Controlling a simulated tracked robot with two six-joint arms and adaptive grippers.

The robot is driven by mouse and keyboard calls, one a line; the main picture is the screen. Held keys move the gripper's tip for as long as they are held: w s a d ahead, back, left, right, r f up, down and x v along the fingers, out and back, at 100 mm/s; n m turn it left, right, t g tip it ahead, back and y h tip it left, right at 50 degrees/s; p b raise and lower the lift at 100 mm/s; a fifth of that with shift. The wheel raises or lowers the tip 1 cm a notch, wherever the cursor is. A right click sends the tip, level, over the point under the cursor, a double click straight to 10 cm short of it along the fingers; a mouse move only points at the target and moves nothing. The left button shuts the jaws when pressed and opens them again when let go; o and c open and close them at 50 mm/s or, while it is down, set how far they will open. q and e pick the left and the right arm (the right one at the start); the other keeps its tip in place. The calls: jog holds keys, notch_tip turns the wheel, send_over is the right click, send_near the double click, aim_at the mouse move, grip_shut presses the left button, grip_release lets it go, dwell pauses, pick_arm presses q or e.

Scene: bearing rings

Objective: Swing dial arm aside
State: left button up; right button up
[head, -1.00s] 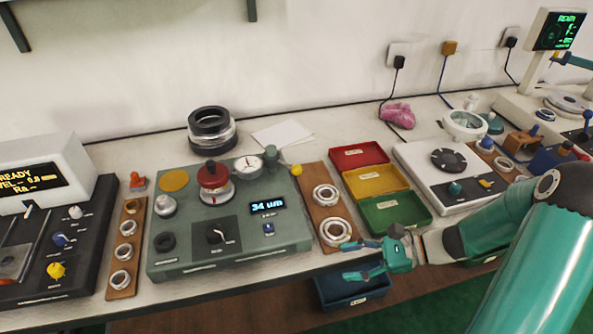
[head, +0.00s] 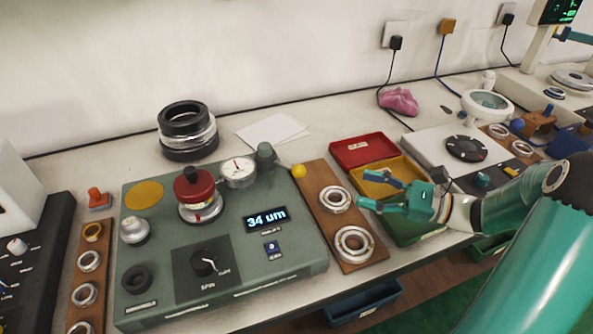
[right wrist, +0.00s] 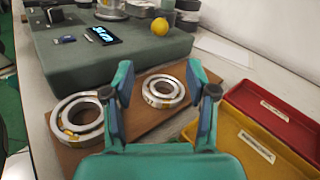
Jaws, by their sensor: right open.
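The dial gauge (head: 238,171) with a white face sits at the back of the green tester (head: 222,257), beside a grey-green post (head: 266,156). A yellow ball knob (head: 298,171) stands out to the right of the post, and it also shows in the right wrist view (right wrist: 160,27). A red-topped part (head: 194,188) stands left of the dial. The display (head: 265,219) reads 34 um. My right gripper (head: 364,190) is open and empty, right of the tester above the board and trays, apart from the knob. My left gripper is not in view.
A wooden board (head: 318,206) with two bearing rings (head: 353,244) lies right of the tester. Red (head: 363,149), yellow (head: 372,187) and green trays stand further right. Stacked black and silver rings (head: 186,131) stand behind the tester.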

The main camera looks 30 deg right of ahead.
aim_at(300, 170)
jog(key=x, duration=1.5)
jog(key=shift+w+a, duration=0.1)
jog(key=shift+w, duration=0.2)
jog(key=shift+c, duration=0.3)
grip_shut()
